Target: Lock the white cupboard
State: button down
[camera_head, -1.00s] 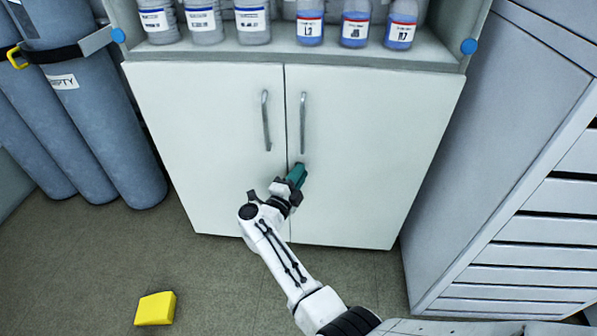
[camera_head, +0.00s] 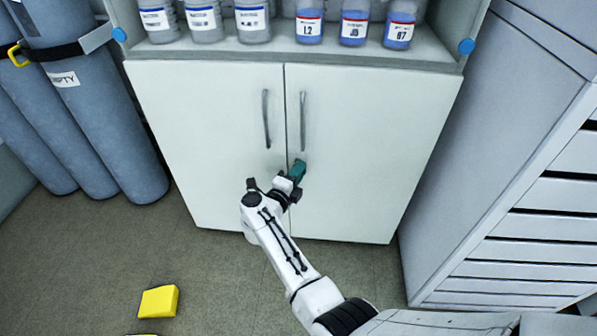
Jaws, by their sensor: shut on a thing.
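The white cupboard (camera_head: 365,150) stands ahead with both doors closed. Its left door (camera_head: 205,135) and right door (camera_head: 385,120) each carry a grey vertical handle, the left handle (camera_head: 266,120) and the right handle (camera_head: 302,122). My gripper (camera_head: 294,177) is at the seam between the doors, just below the right handle. It is shut on a small teal object (camera_head: 299,171), which looks like a key's grip. The gripper hides the spot where this object meets the door, so I cannot tell whether it sits in a lock.
Several labelled bottles (camera_head: 310,22) stand on the shelf above the doors. Strapped blue-grey cylinders (camera_head: 110,120) stand at the left. A grey drawer cabinet (camera_head: 480,130) stands close on the right. A yellow block (camera_head: 158,301) lies on the open floor at lower left.

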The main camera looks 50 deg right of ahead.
jog(key=shift+f, duration=0.1)
jog(key=c, duration=1.2)
grip_release()
jog(key=shift+a, duration=0.1)
jog(key=p+v, duration=0.3)
jog(key=v, duration=0.7)
jog(key=shift+a, duration=0.3)
jog(key=shift+s, duration=0.1)
